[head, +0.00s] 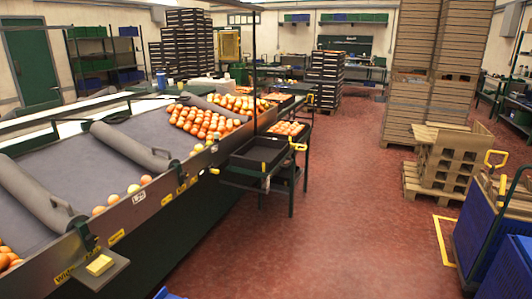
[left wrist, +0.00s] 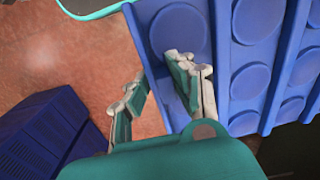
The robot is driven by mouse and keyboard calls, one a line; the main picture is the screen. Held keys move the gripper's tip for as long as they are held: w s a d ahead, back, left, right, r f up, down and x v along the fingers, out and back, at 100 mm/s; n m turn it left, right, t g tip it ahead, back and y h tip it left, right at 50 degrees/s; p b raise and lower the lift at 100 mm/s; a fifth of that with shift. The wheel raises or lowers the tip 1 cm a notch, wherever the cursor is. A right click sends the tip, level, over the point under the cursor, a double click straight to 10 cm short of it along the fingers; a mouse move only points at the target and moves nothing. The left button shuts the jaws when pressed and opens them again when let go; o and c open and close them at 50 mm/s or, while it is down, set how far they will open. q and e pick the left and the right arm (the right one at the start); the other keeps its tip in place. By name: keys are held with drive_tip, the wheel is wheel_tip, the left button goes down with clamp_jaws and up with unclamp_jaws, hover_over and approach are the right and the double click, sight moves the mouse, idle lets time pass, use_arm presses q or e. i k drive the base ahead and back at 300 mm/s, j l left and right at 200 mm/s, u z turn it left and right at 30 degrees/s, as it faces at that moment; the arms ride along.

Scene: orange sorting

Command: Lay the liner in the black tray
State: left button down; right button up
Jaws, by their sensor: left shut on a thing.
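The black tray (head: 256,154) stands on a dark stand beside the sorting line in the middle of the head view; it looks empty. The liner (left wrist: 242,62) is a blue sheet with round pockets and fills the right of the left wrist view. My left gripper (left wrist: 155,69) is shut on its edge, with one finger on each side. A small blue tip (head: 165,294) at the bottom of the head view may be the liner's corner. My left gripper is out of the head view, and my right gripper shows in neither view.
The sorting line (head: 165,213) with oranges runs along the left. A tray of oranges (head: 288,128) sits behind the black tray. Blue crates (left wrist: 40,125) show beyond the gripper. A pallet stack (head: 445,160) and blue cart (head: 500,235) stand right. The red floor between is clear.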

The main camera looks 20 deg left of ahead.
sight(261, 157)
drive_tip(key=i+j, duration=0.2)
drive_tip(key=i, duration=0.3)
drive_tip(key=i+j, duration=0.15)
drive_tip(key=i, duration=0.35)
drive_tip(key=i+j, duration=0.2)
drive_tip(key=i, duration=0.3)
drive_tip(key=i+j, duration=0.2)
drive_tip(key=i, duration=0.25)
